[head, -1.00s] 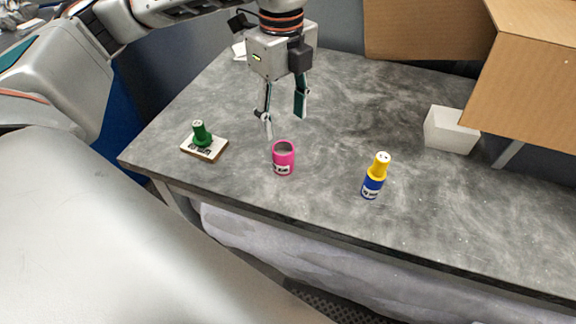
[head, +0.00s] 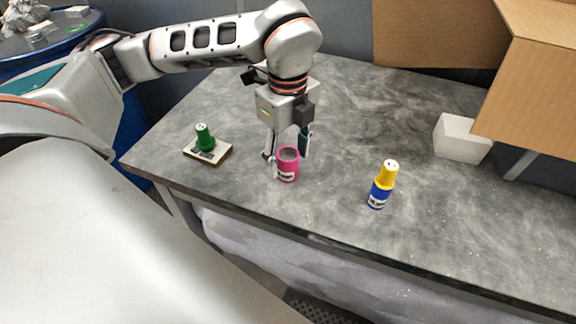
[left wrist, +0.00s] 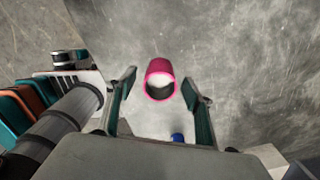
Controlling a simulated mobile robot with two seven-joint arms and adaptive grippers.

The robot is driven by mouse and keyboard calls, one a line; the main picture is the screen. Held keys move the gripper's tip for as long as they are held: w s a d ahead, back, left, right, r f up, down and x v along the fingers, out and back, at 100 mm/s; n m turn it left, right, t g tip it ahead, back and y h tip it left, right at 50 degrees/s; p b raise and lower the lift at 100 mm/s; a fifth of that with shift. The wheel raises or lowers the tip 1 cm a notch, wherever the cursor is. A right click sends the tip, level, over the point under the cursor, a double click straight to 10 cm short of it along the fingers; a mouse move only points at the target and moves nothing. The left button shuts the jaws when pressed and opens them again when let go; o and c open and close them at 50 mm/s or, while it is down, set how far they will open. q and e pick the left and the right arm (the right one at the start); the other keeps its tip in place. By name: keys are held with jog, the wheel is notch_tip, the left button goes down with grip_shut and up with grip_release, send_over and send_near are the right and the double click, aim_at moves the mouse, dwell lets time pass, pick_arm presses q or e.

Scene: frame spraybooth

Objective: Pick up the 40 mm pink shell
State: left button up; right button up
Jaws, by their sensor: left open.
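The pink shell (head: 288,173) is a short hollow cylinder with a label, standing upright on the grey table. My left gripper (head: 287,151) is open and points down just above and behind it, one finger to each side in the picture. In the left wrist view the pink shell (left wrist: 160,84) shows its open top ahead of and between the two fingertips (left wrist: 160,82). I cannot tell whether either finger touches it. My right gripper is not in view.
A green piece (head: 205,139) stands on a small labelled plate (head: 221,153) at the left. A blue and yellow piece (head: 383,184) stands to the right. The table between is clear.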

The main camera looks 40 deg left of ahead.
pick_arm(q)
jog(key=c, duration=1.2)
jog(key=shift+c, duration=0.2)
